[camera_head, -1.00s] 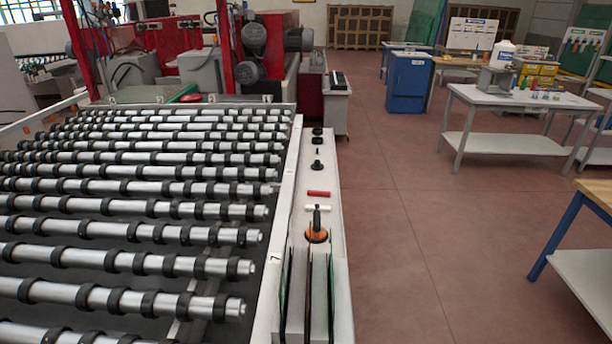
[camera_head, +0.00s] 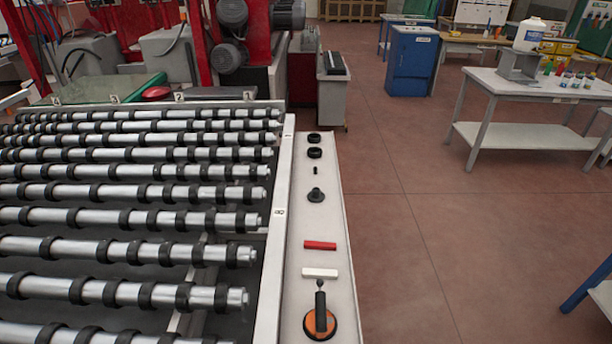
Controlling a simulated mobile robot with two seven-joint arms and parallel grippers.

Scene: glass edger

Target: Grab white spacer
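The white spacer (camera_head: 320,273) is a short white bar. It lies crosswise on the light ledge (camera_head: 341,221) along the right side of the roller table. A red bar (camera_head: 320,245) of similar size lies just beyond it. An orange and black suction cup tool (camera_head: 320,321) stands just on the near side of it, its dark handle close to the spacer. Neither of my grippers shows in the view.
Black round parts (camera_head: 315,152) and a black knob-like piece (camera_head: 316,195) sit farther along the ledge. The roller conveyor (camera_head: 130,215) fills the left. Open floor (camera_head: 410,240) lies to the right, with a white table (camera_head: 530,85) and a blue cabinet (camera_head: 411,62) beyond.

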